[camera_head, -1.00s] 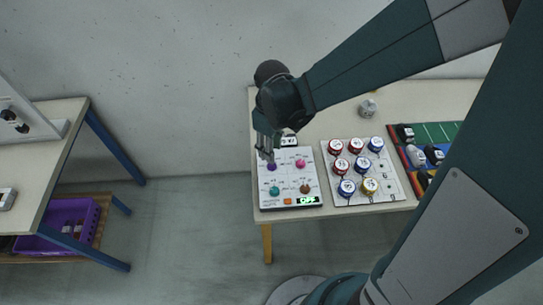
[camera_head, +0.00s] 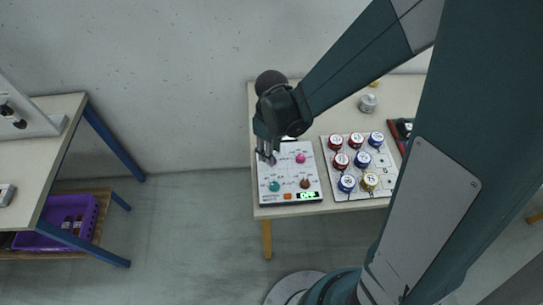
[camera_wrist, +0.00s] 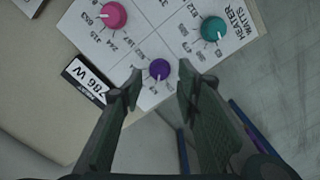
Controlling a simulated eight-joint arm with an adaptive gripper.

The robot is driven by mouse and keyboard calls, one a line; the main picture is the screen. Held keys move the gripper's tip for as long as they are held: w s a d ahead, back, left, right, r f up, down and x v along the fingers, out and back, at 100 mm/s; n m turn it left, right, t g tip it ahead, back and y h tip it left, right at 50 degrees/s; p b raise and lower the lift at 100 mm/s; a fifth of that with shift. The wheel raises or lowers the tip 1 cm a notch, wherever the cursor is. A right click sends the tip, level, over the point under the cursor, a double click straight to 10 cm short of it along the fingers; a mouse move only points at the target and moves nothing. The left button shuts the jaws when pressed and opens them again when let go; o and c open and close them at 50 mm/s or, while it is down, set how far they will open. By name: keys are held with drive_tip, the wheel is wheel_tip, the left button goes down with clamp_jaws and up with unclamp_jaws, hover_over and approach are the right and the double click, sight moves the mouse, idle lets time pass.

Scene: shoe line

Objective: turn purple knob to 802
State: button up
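The purple knob (camera_wrist: 159,69) is on a white control panel (camera_head: 290,172) with printed numbers around it. A white mark on the knob points toward the bottom of the wrist view. My gripper (camera_wrist: 161,82) is open, one finger on either side of the knob's near side, with gaps visible; the height between them is unclear. In the head view my gripper (camera_head: 266,154) covers the panel's upper left corner and hides the purple knob.
The panel also has a pink knob (camera_wrist: 112,15), a teal knob (camera_wrist: 213,29), a brown knob (camera_head: 305,183) and a lit green display (camera_head: 307,195). To the right is a board (camera_head: 350,196) with several red, blue and yellow round pieces. The table's left edge is close.

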drive_tip(key=shift+f, duration=1.3)
drive_tip(key=c, duration=0.9)
